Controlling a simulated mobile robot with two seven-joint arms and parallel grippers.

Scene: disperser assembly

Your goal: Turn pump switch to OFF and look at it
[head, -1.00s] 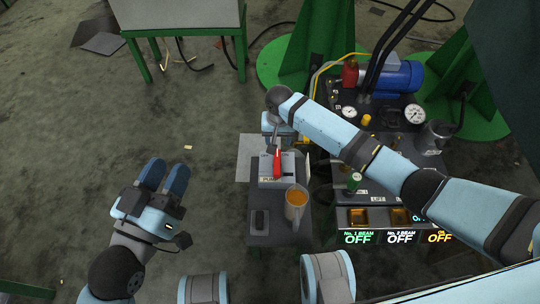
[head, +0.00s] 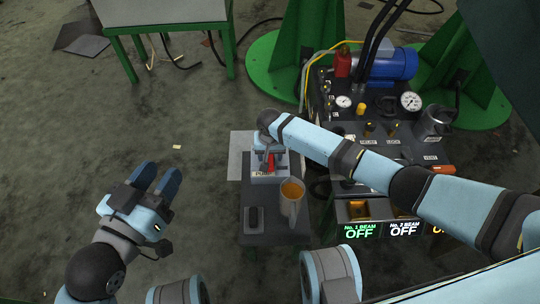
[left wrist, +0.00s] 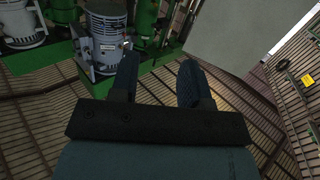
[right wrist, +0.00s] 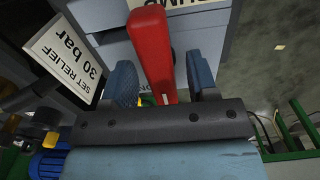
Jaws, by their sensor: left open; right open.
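The pump switch is a pale grey box (head: 270,178) with a red lever (head: 271,163) on top, standing on a small dark table. My right gripper (head: 269,157) is over the box in the head view. In the right wrist view its open fingers stand on either side of the red lever (right wrist: 150,45), which is not gripped. Part of a PUMP label shows upside down on the box (right wrist: 200,22); the lever's setting is hard to read. My left gripper (head: 155,180) is open and empty over bare floor, away from the switch.
A jug of amber liquid (head: 291,198) and a small dark object (head: 254,217) stand on the table (head: 272,235) near the switch. The hydraulic panel with gauges (head: 410,101) is to the right. A "SET RELIEF 30 bar" sign (right wrist: 68,50) is beside the right gripper.

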